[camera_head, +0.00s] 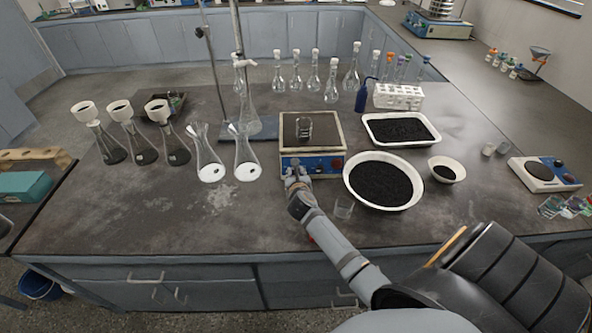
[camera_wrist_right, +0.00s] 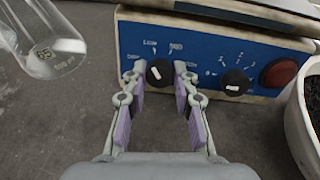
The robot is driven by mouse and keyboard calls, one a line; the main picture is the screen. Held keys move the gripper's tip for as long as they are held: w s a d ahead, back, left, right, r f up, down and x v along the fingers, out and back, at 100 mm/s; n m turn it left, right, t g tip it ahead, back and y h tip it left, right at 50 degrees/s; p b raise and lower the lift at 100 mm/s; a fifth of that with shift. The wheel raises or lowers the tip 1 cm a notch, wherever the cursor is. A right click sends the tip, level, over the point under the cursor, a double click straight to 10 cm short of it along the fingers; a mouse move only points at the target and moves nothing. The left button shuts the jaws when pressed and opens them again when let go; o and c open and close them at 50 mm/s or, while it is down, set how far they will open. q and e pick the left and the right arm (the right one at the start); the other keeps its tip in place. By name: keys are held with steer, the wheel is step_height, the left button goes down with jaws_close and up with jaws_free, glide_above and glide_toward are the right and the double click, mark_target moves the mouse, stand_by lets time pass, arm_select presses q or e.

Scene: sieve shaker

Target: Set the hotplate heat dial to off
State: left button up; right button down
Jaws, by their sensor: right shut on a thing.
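The hotplate (camera_head: 311,133) has a tan body with a blue front panel, which also shows in the right wrist view (camera_wrist_right: 205,50). The panel carries a left black knob (camera_wrist_right: 159,73) with printed words around it. To its right are a black knob (camera_wrist_right: 235,83) with numbers from 0 around it and a red round part (camera_wrist_right: 279,72). Each knob has a white mark. My right gripper (camera_head: 294,176) is at the panel's left side. In the wrist view its fingers (camera_wrist_right: 160,88) are on both sides of the left knob, shut on it. My left gripper is not in view.
A glass beaker (camera_head: 304,127) stands on the hotplate's top. A white bowl of dark grains (camera_head: 352,196) is close on the right. Flasks (camera_head: 246,160) stand on the left.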

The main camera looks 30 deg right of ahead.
steer(key=n+p, duration=0.1)
steer(key=p, duration=0.1)
steer(key=n+p, duration=0.4)
steer(key=shift+r, duration=0.3)
steer(key=shift+f+n+p, duration=0.25)
steer(key=shift+n+p, duration=1.2)
steer(key=shift+n, duration=0.15)
steer(key=c, duration=1)
jaws_free()
steer(key=shift+c, duration=0.2)
steer(key=v, duration=1.1)
steer(key=shift+s+a+r, duration=0.2)
steer(key=shift+a, duration=0.2)
